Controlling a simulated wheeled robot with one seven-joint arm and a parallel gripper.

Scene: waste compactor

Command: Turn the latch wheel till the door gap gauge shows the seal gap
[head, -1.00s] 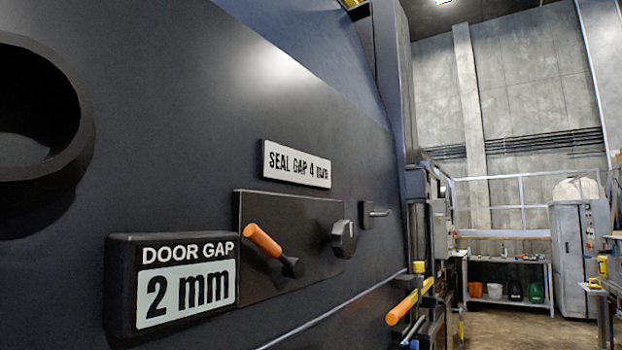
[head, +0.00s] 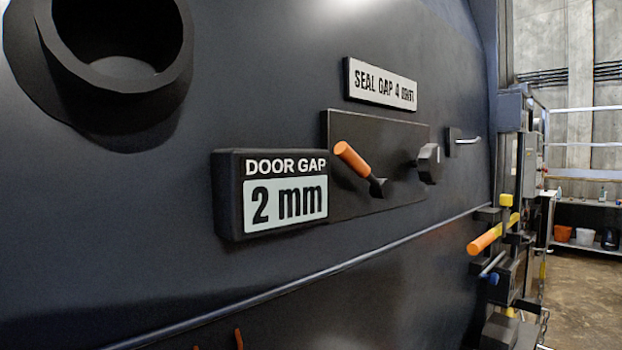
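The door gap gauge (head: 286,202) is a black box on the dark machine wall, reading "2 mm". No latch wheel can be clearly made out. Two small orange tips (head: 238,340) show at the bottom edge, and what they belong to is cut off. My gripper is not in view.
Right of the gauge, a black panel carries an orange-handled lever (head: 352,158) and a dark knob (head: 429,163). A thick round collar (head: 176,60) sticks out at upper left. An orange-and-yellow bar (head: 485,239) juts out at right. Bare floor (head: 590,290) shows beyond.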

